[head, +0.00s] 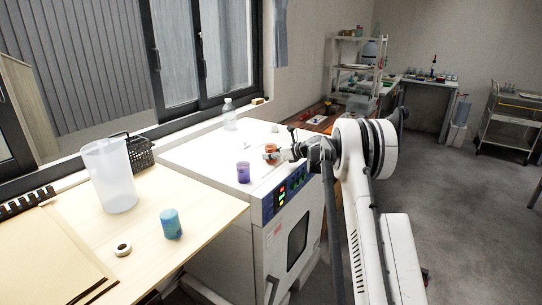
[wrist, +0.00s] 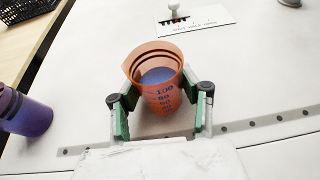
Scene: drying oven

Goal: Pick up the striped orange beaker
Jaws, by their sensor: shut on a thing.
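The orange beaker (wrist: 152,68) has dark stripes inside its wall, blue markings on its side and a blue-purple bottom inside. It stands upright between the green-padded fingers of my gripper (wrist: 160,115) in the wrist view. The fingers are shut on its sides. In the head view the beaker (head: 271,149) is small, at my gripper (head: 272,156), over the top of the white drying oven (head: 200,152). I cannot tell whether its base touches the oven top.
A purple cup (head: 243,172) stands to the left of the beaker, and shows at the left edge of the wrist view (wrist: 28,115). A clear bottle (head: 229,114) stands at the back. A wooden table (head: 200,215) holds a large translucent jug (head: 108,175) and a blue-green cylinder (head: 171,224).

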